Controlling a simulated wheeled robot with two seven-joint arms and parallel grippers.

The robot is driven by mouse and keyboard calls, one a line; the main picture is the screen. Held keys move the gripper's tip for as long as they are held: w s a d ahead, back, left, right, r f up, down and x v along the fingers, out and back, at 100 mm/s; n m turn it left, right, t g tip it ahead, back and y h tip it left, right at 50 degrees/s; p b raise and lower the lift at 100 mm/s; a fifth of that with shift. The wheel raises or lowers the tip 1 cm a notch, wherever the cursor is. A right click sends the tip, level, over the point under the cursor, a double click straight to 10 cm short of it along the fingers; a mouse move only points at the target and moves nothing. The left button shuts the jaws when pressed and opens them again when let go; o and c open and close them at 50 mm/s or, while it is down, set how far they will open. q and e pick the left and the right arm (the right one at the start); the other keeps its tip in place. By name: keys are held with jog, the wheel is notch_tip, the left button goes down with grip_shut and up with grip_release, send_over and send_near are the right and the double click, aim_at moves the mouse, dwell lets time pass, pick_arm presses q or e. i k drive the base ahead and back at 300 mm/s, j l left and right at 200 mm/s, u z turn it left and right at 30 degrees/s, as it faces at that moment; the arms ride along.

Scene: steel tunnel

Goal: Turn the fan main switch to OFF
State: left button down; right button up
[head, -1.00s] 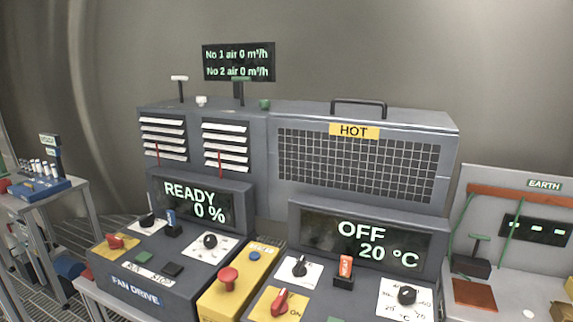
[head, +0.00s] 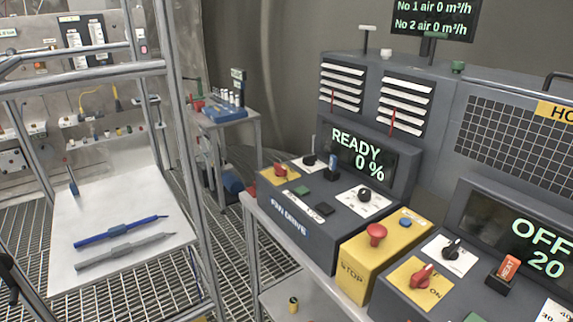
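The fan drive console (head: 290,229) stands in the middle of the head view, with a display (head: 357,158) reading READY 0 %. At its left end a red rotary switch (head: 280,169) sits on a yellow plate; this looks like the fan main switch. Its handle is small here and I cannot read its position or its plate's lettering. A black knob (head: 364,194) on a white plate, a blue-topped switch (head: 331,166) and another black knob (head: 309,160) sit on the same console. Neither of my grippers is in view.
A yellow box with a red mushroom button (head: 376,234) stands right of the fan console. Beyond it is a heater console with a red switch (head: 422,275) and a display (head: 535,240) reading OFF 20. A metal-framed white shelf (head: 120,215) with two tools stands at left. Grating covers the floor.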

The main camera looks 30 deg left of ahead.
aim_at(281, 171)
jog(key=u, duration=0.25)
jog(key=i+j+u, duration=0.1)
jog(key=j+u, duration=0.15)
jog(key=u, duration=0.15)
jog(key=i+j+u, duration=0.15)
jog(key=u, duration=0.3)
jog(key=i+j+u, duration=0.2)
jog(key=u, duration=0.2)
